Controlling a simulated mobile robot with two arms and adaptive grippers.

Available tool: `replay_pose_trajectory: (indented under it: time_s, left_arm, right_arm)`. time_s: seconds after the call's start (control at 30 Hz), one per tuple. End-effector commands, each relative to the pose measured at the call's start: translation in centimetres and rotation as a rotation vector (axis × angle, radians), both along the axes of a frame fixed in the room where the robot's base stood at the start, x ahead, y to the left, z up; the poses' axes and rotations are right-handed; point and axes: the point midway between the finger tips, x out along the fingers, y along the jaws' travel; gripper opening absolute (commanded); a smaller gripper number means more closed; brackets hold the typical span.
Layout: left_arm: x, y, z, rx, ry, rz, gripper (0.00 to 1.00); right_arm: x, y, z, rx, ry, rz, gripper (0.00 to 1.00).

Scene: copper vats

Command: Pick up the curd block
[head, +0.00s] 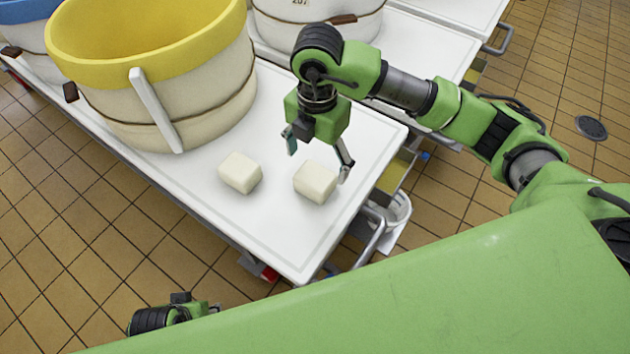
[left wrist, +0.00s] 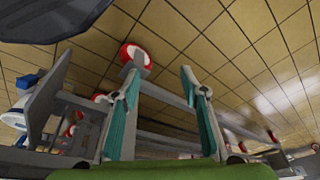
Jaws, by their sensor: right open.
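Two pale cream curd blocks lie on the white table top (head: 300,250). One curd block (head: 315,181) is under my right gripper, and the other curd block (head: 240,172) is to its left, nearer the big vat. My right gripper (head: 318,157) points down and is open and empty. One finger is at the right side of the right-hand block; the other is up and left of it. I cannot tell whether a finger touches it. My left gripper (left wrist: 162,70) is open and empty in the left wrist view. Only part of the left arm shows at the lower left of the head view.
A large cream vat with a yellow rim (head: 150,85) stands on the table left of the blocks. A second vat (head: 318,22) stands behind on another white table. A white bucket (head: 395,215) is beyond the right edge. The table's front corner is clear.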

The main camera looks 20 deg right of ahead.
Motion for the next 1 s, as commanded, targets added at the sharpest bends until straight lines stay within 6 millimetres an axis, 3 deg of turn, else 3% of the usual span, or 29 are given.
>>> replay_pose_trajectory:
  time_s: [0.23, 0.5, 0.83, 1.0]
  left_arm:
    - [0.0, 0.0, 1.2, -0.001, -0.007, 0.001, 0.40]
    - [-0.3, 0.1, 4.1, -0.001, -0.022, 0.003, 0.40]
    - [-0.3, 0.2, 4.7, 0.000, -0.023, 0.004, 0.40]
    - [-0.3, 0.2, 4.7, 0.000, -0.024, 0.004, 0.40]
  right_arm:
    - [0.0, 0.1, -2.0, 0.000, 0.001, -0.001, 0.78]
    - [0.2, 0.3, -5.9, 0.002, 0.001, -0.001, 0.78]
    - [0.3, 0.3, -6.4, 0.001, 0.000, 0.000, 0.78]
    - [0.3, 0.3, -6.4, 0.001, 0.000, 0.000, 0.34]
